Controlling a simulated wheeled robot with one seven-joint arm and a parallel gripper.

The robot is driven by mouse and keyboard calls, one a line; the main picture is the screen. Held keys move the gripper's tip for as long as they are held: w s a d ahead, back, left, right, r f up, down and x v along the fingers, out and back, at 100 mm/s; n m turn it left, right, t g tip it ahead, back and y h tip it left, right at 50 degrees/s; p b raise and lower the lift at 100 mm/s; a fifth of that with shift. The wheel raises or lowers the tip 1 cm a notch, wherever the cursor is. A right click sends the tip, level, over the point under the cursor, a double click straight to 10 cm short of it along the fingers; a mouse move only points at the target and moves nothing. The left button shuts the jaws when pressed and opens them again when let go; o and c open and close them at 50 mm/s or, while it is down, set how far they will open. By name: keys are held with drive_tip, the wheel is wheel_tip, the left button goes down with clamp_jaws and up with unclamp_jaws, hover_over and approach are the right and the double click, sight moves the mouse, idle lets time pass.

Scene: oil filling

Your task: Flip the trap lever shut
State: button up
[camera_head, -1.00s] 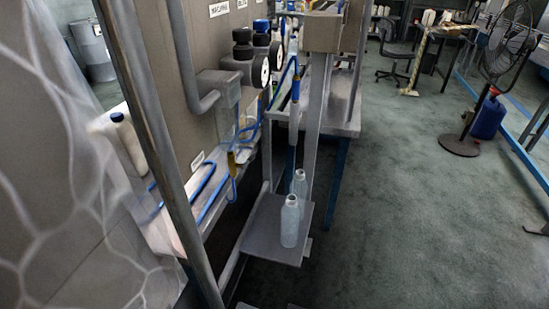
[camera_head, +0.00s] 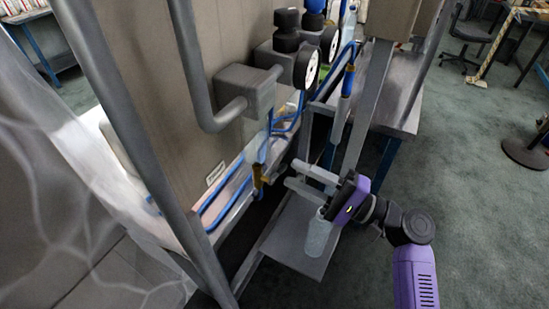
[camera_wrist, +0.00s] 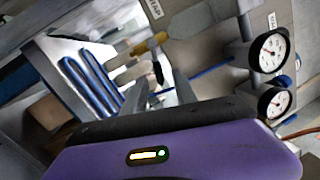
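A brass-yellow valve fitting (camera_head: 258,180), which appears to carry the trap lever, sits on the blue hose line at the edge of the shelf beside the grey cabinet. A yellow fitting (camera_wrist: 150,44) also shows at the upper middle of the wrist view. The lever's exact position is too small to tell. My gripper (camera_head: 292,173) comes in from the right. Its two grey fingers are apart and point left toward the fitting, short of it. In the wrist view, the fingers (camera_wrist: 160,78) are apart with nothing held between them.
A clear bottle (camera_head: 318,233) stands on the low metal platform (camera_head: 290,250) under my gripper. A grey upright post (camera_head: 368,105) rises behind my wrist. Black-rimmed gauges (camera_head: 306,68) are on the cabinet.

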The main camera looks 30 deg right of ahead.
drive_tip(key=p+x, duration=0.1)
drive_tip(key=x, duration=0.6)
drive_tip(key=shift+a, duration=0.15)
drive_tip(key=shift+w, duration=0.1)
clamp_jaws()
